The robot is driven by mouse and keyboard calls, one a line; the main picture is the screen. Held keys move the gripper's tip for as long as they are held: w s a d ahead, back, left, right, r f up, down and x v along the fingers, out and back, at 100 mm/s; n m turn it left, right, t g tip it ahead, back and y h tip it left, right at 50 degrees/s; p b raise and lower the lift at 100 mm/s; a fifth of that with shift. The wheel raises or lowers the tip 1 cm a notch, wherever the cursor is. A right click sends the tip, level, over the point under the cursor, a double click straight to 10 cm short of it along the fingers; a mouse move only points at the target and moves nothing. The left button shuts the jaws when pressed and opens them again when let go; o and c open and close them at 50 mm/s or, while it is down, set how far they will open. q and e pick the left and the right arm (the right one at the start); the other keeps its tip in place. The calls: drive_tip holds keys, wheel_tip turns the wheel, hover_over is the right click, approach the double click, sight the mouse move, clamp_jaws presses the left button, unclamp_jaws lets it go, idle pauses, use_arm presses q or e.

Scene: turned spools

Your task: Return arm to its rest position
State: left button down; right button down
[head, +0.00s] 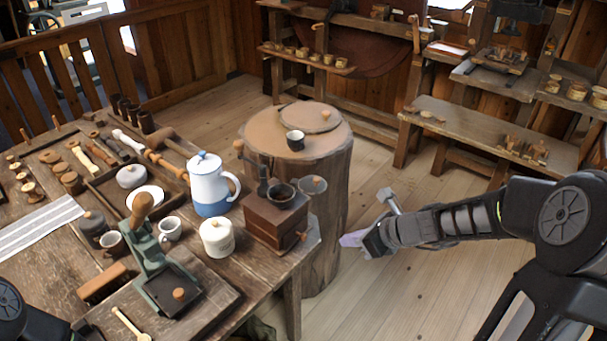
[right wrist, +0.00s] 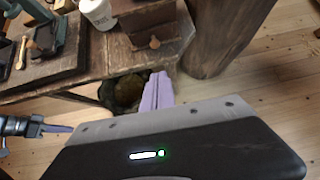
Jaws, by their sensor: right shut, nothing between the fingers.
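My right gripper (head: 352,240) is at the end of the arm that comes in from the right. It hangs over open floor, right of the round stump table and apart from it. In the right wrist view its lilac fingers (right wrist: 157,92) are together with nothing between them. Part of my left arm (head: 15,315) shows at the bottom left corner of the head view, with its gripper out of that picture. A lilac-tipped gripper, my left one (right wrist: 52,128), shows small at the left edge of the right wrist view; its opening cannot be made out.
The wooden workbench (head: 262,285) on the left is crowded with turned pieces, a blue-and-white pot (head: 208,188), a lidded white jar (head: 217,238) and a coffee grinder (head: 275,218). The stump table (head: 320,190) carries a dark cup (head: 295,141). Floor between stump and benches is clear.

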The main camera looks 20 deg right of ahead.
drive_tip(key=s+d+f+n+g+h, duration=0.2)
drive_tip(key=s+f+n+h, duration=0.15)
drive_tip(key=f+n, duration=0.5)
drive_tip(key=s+a+f+n+g, duration=0.1)
drive_tip(key=s+a+f+n, duration=0.3)
drive_tip(key=a+f+n, duration=0.45)
drive_tip(key=s+a+f+n+g+y, duration=0.1)
drive_tip(key=s+a+f+n+g, duration=0.1)
drive_tip(key=s+a+f+n, duration=0.2)
drive_tip(key=s+a+f+n+g+y, duration=0.2)
drive_tip(key=s+a+f+n, duration=0.3)
drive_tip(key=s+a, duration=0.6)
drive_tip(key=shift+a+f+n, duration=0.2)
drive_tip(key=shift+a+n, duration=0.85)
drive_tip(key=shift+n, duration=0.05)
